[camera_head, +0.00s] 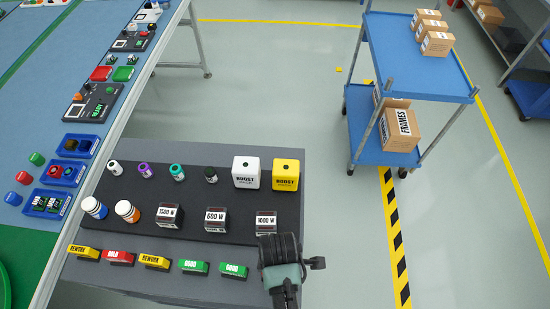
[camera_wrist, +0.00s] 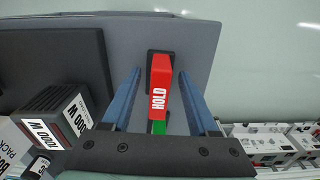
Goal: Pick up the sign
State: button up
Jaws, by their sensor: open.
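A red sign with HOLD on it (camera_wrist: 160,84) stands on a dark base in the wrist view, between the two blue fingers of my open gripper (camera_wrist: 159,76). There is space on both sides of the sign, and the fingers do not visibly touch it. In the head view my gripper (camera_head: 281,262) is over the front right of the grey stand, and its fingers and this sign are hidden there. Another red HOLD sign (camera_head: 118,258) sits further left in the front row, with yellow REWORK signs (camera_head: 154,262) and green GOOD signs (camera_head: 194,267).
Watt-labelled boxes (camera_head: 216,219) stand behind the sign row on the dark step. White and yellow BOOST cubes (camera_head: 285,175) are further back. A blue cart (camera_head: 430,80) with cartons stands at the right. The floor right of the stand is clear.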

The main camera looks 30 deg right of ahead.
grip_shut()
jog(key=shift+r, duration=0.1)
dwell(0.4)
